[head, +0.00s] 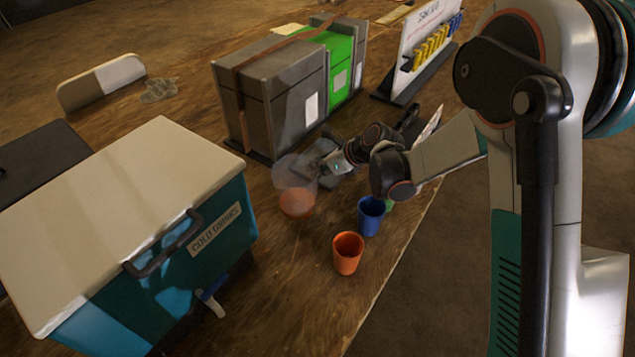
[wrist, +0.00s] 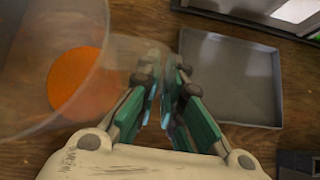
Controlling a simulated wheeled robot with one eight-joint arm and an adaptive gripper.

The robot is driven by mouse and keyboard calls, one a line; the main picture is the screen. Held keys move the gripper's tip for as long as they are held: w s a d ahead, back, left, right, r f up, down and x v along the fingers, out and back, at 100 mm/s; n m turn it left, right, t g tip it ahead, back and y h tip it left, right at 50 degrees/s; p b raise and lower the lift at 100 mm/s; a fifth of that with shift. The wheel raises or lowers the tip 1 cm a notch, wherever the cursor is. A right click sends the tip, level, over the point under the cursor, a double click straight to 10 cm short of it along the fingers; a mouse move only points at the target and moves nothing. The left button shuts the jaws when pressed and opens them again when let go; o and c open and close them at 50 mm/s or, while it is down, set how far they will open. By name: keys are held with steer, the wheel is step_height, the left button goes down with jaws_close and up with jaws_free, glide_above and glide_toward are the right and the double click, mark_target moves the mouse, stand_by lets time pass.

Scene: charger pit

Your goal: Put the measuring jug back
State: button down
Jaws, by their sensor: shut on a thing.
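The clear measuring jug (head: 290,172) is in my gripper, left of the fingers, above the wooden table. In the wrist view the jug (wrist: 115,95) fills the left side, with its handle side between the fingers. My gripper (head: 322,163) is shut on it; the fingers also show in the wrist view (wrist: 160,105). An orange round thing (head: 297,204) shows below the jug, and through its clear wall in the wrist view (wrist: 75,80). A shallow grey tray (wrist: 232,82) lies empty on the table, right of the fingers in the wrist view.
A blue cup (head: 371,215) and an orange cup (head: 347,253) stand near the table edge, with something green partly hidden behind the blue one. A teal cooler (head: 165,270) stands at left. Grey and green cases (head: 270,100) and a sign rack (head: 420,60) stand behind.

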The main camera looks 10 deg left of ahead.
steer(key=shift+f+b, duration=0.8)
steer(key=shift+f, duration=1.35)
steer(key=shift+f, duration=0.15)
steer(key=c, duration=1.8)
jaws_free()
steer(key=shift+o, duration=0.2)
steer(key=shift+r, duration=0.3)
steer(key=p+v, duration=0.4)
steer(key=v, duration=0.7)
steer(key=shift+s+d+r, duration=0.2)
steer(key=shift+d+r, duration=0.05)
steer(key=shift+d, duration=0.05)
steer(key=shift+d+r, duration=0.1)
